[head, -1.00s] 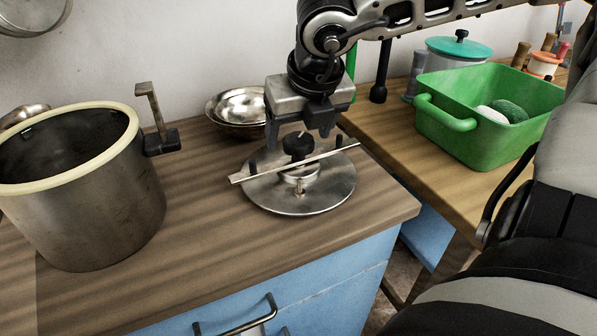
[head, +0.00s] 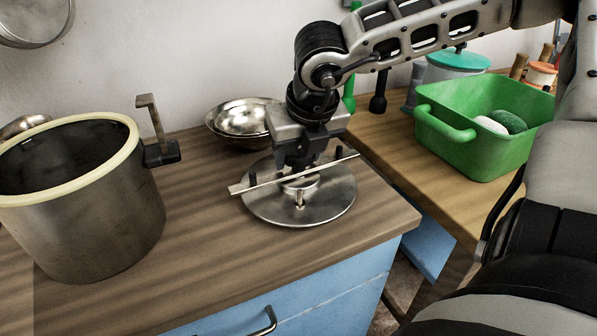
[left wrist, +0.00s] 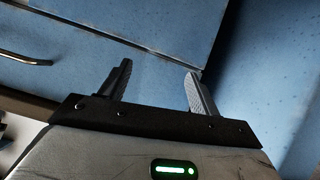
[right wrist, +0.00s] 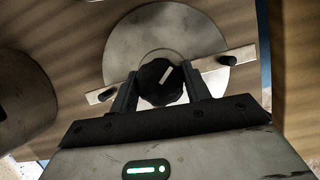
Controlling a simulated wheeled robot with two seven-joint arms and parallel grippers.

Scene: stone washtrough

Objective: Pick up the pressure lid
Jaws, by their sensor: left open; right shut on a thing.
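The pressure lid (head: 322,208) is a round metal disc with a crossbar and a black knob, lying on the wooden counter in the head view. My right gripper (head: 300,166) is straight above its middle, pointing down. In the right wrist view, my right gripper (right wrist: 162,88) is shut on the lid's black knob (right wrist: 163,82), one finger on each side. The lid's disc (right wrist: 160,30) and crossbar show behind it. My left gripper (left wrist: 157,82) shows only in the left wrist view, open and empty in front of blue cabinet fronts.
A large metal pot (head: 90,222) with a cream rim and a side handle stands to the left. Metal bowls (head: 240,118) sit behind the lid. A green basin (head: 470,150) is on the right counter, across a gap. The counter's front is clear.

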